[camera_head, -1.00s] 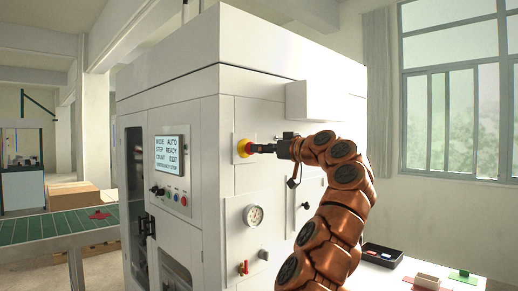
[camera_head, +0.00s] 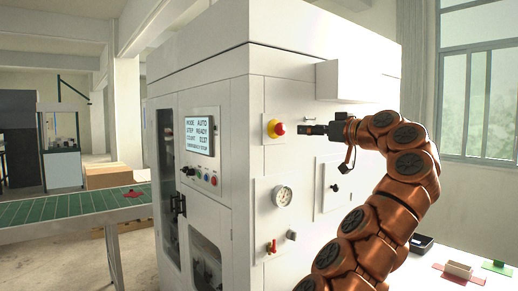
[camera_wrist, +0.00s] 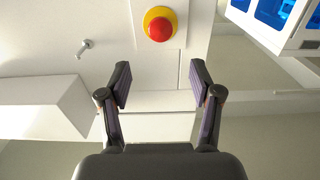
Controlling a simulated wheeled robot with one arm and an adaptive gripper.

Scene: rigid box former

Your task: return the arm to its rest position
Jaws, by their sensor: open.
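My arm is copper-coloured and reaches up from the lower right in the head view. My gripper (camera_head: 306,130) points left at the white machine's side panel, a short gap from the red emergency stop button (camera_head: 276,128) on its yellow base. In the wrist view my gripper (camera_wrist: 160,88) has its two dark fingers spread wide with nothing between them. The red button (camera_wrist: 159,28) shows beyond the fingertips, near the top of that view, and nothing touches it.
The white machine (camera_head: 240,70) fills the middle. A box-shaped housing (camera_head: 355,78) juts out above my gripper. A gauge (camera_head: 282,196), a red-handled valve (camera_head: 271,247) and a knob (camera_head: 334,188) sit below. A table (camera_head: 415,272) with small items stands lower right; a green conveyor (camera_head: 70,208) is left.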

